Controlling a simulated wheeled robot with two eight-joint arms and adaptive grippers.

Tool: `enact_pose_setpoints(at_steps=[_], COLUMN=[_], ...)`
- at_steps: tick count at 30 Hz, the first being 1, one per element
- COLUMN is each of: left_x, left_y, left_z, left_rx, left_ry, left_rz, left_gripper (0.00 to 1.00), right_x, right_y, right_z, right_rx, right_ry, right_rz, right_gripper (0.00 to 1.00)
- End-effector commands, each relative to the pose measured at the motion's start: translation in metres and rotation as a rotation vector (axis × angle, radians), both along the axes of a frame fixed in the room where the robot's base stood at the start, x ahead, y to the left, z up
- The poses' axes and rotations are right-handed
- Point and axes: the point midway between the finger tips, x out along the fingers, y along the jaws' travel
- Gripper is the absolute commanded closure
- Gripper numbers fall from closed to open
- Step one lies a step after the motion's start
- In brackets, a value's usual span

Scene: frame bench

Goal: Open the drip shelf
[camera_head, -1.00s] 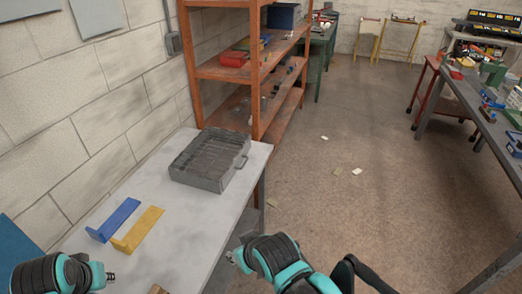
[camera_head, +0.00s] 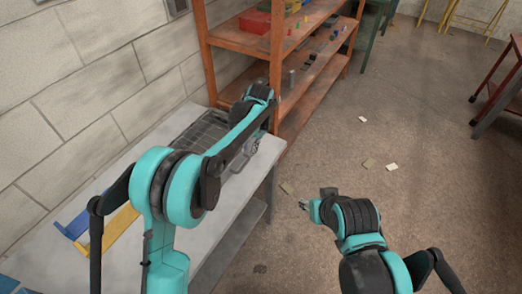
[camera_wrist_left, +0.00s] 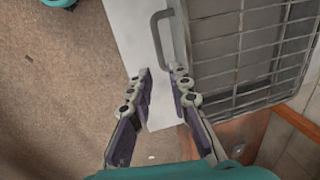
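The drip shelf (camera_head: 203,132) is a grey box with a wire rack on the pale table, partly hidden behind my left arm. In the left wrist view its wire rack (camera_wrist_left: 248,52) fills the upper right, and its grey bar handle (camera_wrist_left: 160,30) stands out from the side. My left gripper (camera_wrist_left: 161,70) is open, its two fingertips apart just short of the handle, one finger close to the handle's end. Nothing is between the fingers. My right gripper (camera_head: 303,205) is over the floor right of the table, away from the shelf; its fingers are too small to read.
A blue bracket (camera_head: 72,228) and a yellow bracket (camera_head: 118,228) lie on the table (camera_head: 222,200), partly behind my left arm. An orange shelving unit (camera_head: 275,60) stands just behind the table. The floor to the right is open, with a few scraps.

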Motion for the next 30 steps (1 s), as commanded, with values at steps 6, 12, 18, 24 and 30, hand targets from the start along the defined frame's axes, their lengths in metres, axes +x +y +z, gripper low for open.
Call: enact_pose_setpoints(at_steps=[6, 12, 18, 24, 30], left_x=[0.004, 0.007, 0.008, 0.008, 0.008], left_y=[0.005, 0.009, 0.011, 0.012, 0.012], left_z=[-0.033, -0.063, -0.074, -0.074, -0.074], left_rx=[0.0, 0.0, 0.0, -0.001, -0.001], left_ry=[0.001, 0.0, 0.0, -0.001, -0.001], left_rz=[0.002, 0.002, 0.001, 0.001, 0.001], left_gripper=[0.81, 0.81, 0.81, 0.81, 1.0], right_x=[0.0, 0.0, 0.0, 0.0, 0.0], right_y=[0.0, 0.0, 0.0, 0.0, 0.0], right_z=[-0.012, -0.021, -0.024, -0.023, -0.023], right_rx=[0.0, 0.0, 0.0, 0.0, 0.0], right_ry=[0.0, 0.0, 0.0, 0.0, 0.0], right_rz=[0.0, 0.0, 0.0, 0.0, 0.0], right_gripper=[0.6, 0.6, 0.6, 0.6, 0.6])
